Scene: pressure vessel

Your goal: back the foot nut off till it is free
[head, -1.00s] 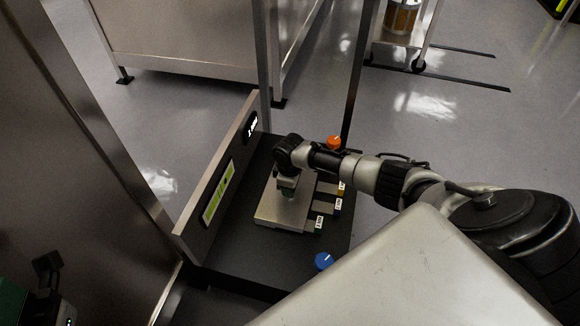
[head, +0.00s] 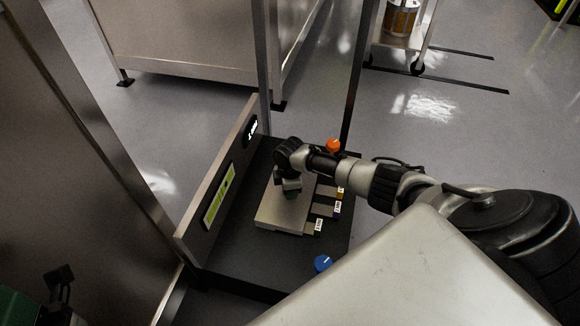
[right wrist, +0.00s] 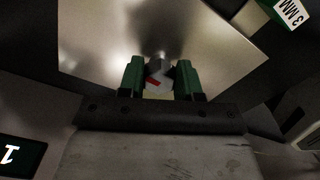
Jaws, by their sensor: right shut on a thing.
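My right gripper (head: 291,190) points down at a bare metal plate (head: 272,215) on a low dark bench. In the right wrist view its two green fingers (right wrist: 158,80) are shut on the foot nut (right wrist: 157,70), a small grey piece with a red mark. The nut sits between the fingertips, against the bright plate (right wrist: 100,45) behind it. The fingers hide its sides, and I cannot tell how far it is unscrewed. In the head view the gripper hides the nut. My left gripper is not clearly in view.
Labelled tabs stick out at the plate's right side, one reading 3 MM in the right wrist view (right wrist: 290,12). An orange knob (head: 333,145) and a blue knob (head: 323,263) stand on the bench. An upright panel with a green display (head: 218,195) borders the left.

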